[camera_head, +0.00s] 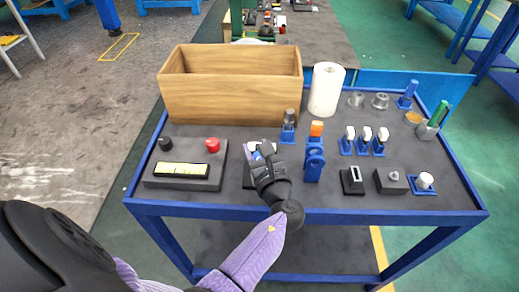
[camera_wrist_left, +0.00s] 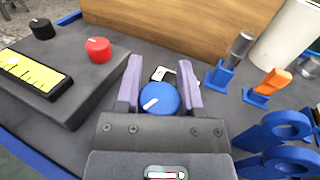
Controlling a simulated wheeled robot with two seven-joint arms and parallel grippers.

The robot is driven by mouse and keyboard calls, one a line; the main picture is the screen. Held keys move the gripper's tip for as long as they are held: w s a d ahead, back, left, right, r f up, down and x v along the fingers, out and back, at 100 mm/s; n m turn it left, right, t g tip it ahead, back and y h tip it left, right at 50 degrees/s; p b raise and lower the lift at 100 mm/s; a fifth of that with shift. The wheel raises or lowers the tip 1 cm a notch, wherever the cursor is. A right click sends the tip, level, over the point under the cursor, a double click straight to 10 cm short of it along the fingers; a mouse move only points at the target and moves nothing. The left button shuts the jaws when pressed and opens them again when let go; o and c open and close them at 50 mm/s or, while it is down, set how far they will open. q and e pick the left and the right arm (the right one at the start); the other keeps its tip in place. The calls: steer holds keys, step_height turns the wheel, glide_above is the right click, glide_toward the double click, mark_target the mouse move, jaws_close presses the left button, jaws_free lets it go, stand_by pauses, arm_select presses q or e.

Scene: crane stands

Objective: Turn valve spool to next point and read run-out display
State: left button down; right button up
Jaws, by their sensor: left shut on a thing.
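My left gripper (camera_head: 263,158) reaches over the cart top from the front. In the left wrist view its two pale purple fingers (camera_wrist_left: 160,80) are shut on a round blue knob (camera_wrist_left: 160,99) with a white pointer line. A small part with a white top and black marking shows just beyond the knob. In the head view the gripper largely hides the knob and its dark base. A yellow display (camera_head: 181,169) lies on a dark grey box (camera_head: 216,165) left of the gripper; it also shows in the left wrist view (camera_wrist_left: 30,72), its reading too small to make out. My right gripper is not in view.
The box carries a black knob (camera_head: 166,143) and a red knob (camera_head: 212,144). A wooden bin (camera_head: 230,90) and a white roll (camera_head: 326,90) stand behind. An orange-topped part in a blue stand (camera_head: 315,150) is close right of the gripper. Several small parts fill the cart's right side.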

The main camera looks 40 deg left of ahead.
arm_select(q)
steer(key=n+g+y, duration=0.1)
steer(key=g, duration=0.1)
steer(key=n+g+y+b, duration=0.1)
steer(key=shift+s+a+f+n+g, duration=0.1)
steer(key=shift+n+g, duration=0.3)
steer(key=n+g, duration=0.1)
steer(key=n+g+y+b, duration=0.1)
steer(key=g, duration=0.1)
steer(key=n+g+b, duration=0.1)
steer(key=g, duration=0.1)
steer(key=shift+s+a, duration=0.1)
steer(key=shift+s, duration=0.2)
steer(key=shift+s+n+g+b, duration=0.15)
steer(key=shift+n+g+b, duration=0.55)
steer(key=shift+n+g, duration=0.75)
steer(key=shift+s+g, duration=0.1)
steer(key=shift+g, duration=0.75)
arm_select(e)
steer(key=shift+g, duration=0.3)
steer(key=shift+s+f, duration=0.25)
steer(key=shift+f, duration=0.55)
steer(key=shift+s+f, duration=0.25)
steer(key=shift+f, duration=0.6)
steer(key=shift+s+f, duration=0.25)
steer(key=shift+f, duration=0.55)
